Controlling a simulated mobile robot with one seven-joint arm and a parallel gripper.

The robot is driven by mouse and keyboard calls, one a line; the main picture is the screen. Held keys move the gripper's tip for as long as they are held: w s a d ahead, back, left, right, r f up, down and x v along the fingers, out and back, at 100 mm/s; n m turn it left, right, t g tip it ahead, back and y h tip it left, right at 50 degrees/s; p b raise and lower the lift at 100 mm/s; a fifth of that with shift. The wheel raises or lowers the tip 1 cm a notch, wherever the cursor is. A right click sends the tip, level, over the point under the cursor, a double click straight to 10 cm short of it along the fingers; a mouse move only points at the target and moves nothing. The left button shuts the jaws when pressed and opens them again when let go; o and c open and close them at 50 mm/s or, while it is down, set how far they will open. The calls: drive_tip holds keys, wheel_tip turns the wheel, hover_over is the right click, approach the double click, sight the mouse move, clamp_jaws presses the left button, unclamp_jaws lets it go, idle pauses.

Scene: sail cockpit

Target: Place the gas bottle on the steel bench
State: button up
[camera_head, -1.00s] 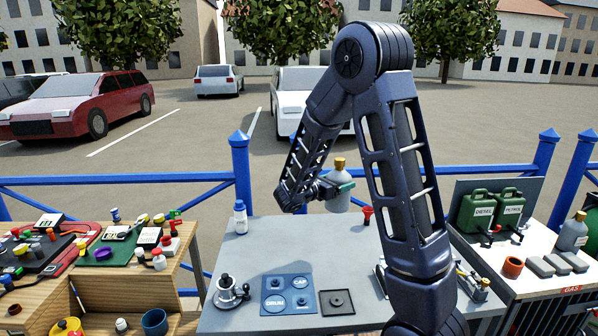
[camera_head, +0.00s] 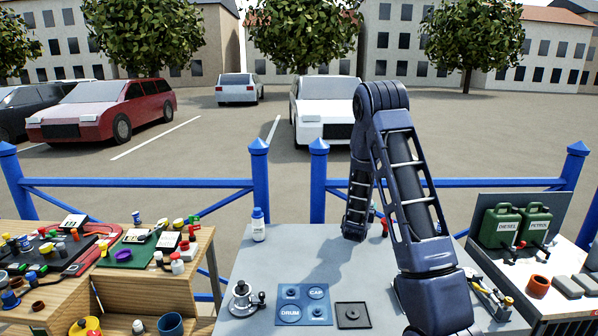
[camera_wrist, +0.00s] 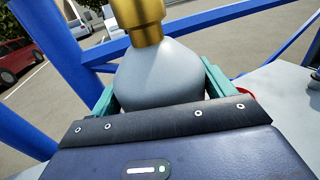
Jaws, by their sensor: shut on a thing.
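The gas bottle (camera_wrist: 160,75), pale grey with a brass neck, fills the middle of the wrist view. My gripper (camera_wrist: 162,88) is shut on it, with a teal finger on each side of its body. The bottle's base is hidden behind the gripper's body. The steel bench (camera_head: 310,262) is the grey table in the middle of the head view. There my arm hides the gripper and the bottle, near the back of the bench. Whether the bottle touches the bench cannot be seen.
A white and blue bottle (camera_head: 258,225) stands at the bench's back left. A chrome winch-like part (camera_head: 243,300), a blue marked mat (camera_head: 303,304) and a dark square plate (camera_head: 352,315) lie in front. A blue railing (camera_head: 200,184) runs behind. The bench's middle is clear.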

drive_tip(key=shift+w+d+f+n+y, duration=0.15)
drive_tip(key=shift+w+f+y, duration=0.1)
drive_tip(key=shift+f, duration=0.2)
drive_tip(key=shift+w+d+f+n+y, duration=0.15)
drive_tip(key=shift+f+y, duration=0.1)
drive_tip(key=shift+f, duration=0.2)
drive_tip(key=shift+s+a+r, duration=0.15)
drive_tip(key=shift+a+r, duration=0.05)
drive_tip(key=shift+r, duration=0.35)
drive_tip(key=s+a+r+m+g+h, duration=0.4)
drive_tip(key=s+r+m+h, duration=0.1)
drive_tip(key=s+r, duration=0.35)
drive_tip(key=s+a+r+m+g+h, duration=0.4)
drive_tip(key=s+r+g+h, duration=0.15)
drive_tip(key=s+r, duration=0.35)
wheel_tip(320, 180, down, 21)
drive_tip(key=shift+s+t, duration=0.35)
drive_tip(key=shift+s, duration=0.1)
drive_tip(key=shift+f, duration=0.25)
drive_tip(key=o, duration=1.7)
drive_tip(key=shift+r, duration=0.15)
